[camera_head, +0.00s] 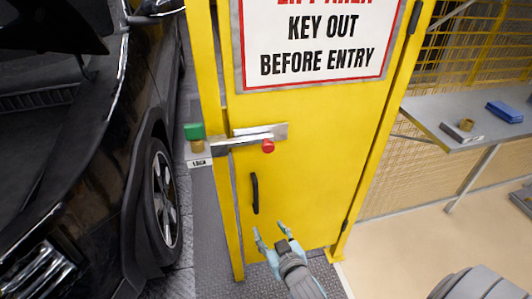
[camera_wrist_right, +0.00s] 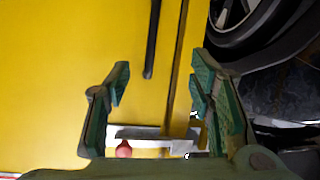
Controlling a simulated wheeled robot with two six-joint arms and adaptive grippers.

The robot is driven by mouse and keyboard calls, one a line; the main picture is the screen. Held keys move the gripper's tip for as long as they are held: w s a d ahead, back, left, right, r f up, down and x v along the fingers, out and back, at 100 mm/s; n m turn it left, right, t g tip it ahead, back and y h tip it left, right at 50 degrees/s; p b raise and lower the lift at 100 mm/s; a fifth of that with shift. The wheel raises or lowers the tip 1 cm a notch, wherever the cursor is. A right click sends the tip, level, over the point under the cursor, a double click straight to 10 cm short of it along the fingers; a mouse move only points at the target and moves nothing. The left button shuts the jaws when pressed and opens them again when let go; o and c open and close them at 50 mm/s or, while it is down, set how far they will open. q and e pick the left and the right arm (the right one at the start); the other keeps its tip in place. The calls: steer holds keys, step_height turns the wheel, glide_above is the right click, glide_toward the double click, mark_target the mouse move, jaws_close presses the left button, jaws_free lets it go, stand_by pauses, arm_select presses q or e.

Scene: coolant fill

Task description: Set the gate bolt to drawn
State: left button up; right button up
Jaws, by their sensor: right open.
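The gate bolt (camera_head: 250,137) is a silver bar across the left side of the yellow gate (camera_head: 305,150), with a red knob (camera_head: 268,146) near its right end. The bar reaches left past the yellow post to a fitting with a green block (camera_head: 194,131). My right gripper (camera_head: 270,236) is open and empty, below the bolt and just below the black gate handle. In the right wrist view, the red knob (camera_wrist_right: 124,149) and the bar (camera_wrist_right: 150,132) show between the open fingers (camera_wrist_right: 160,85), partly cut off by the gripper body. My left gripper is not in view.
A black vertical handle (camera_head: 255,193) stands out from the gate below the bolt. A black car (camera_head: 75,150) stands close on the left. A grey shelf (camera_head: 475,118) with a blue item (camera_head: 504,111) is at the right.

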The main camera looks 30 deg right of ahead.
step_height(320, 180, up, 11)
steer(key=w+d+m+t+h, duration=0.1)
steer(key=t, duration=0.1)
steer(key=m+t+h, duration=0.1)
steer(key=m+t, duration=0.1)
glide_toward(269, 149)
steer(key=x, duration=1)
steer(key=shift+w+d+b, duration=0.1)
steer(key=shift+w+b, duration=0.2)
steer(key=shift+w, duration=0.1)
jaws_close()
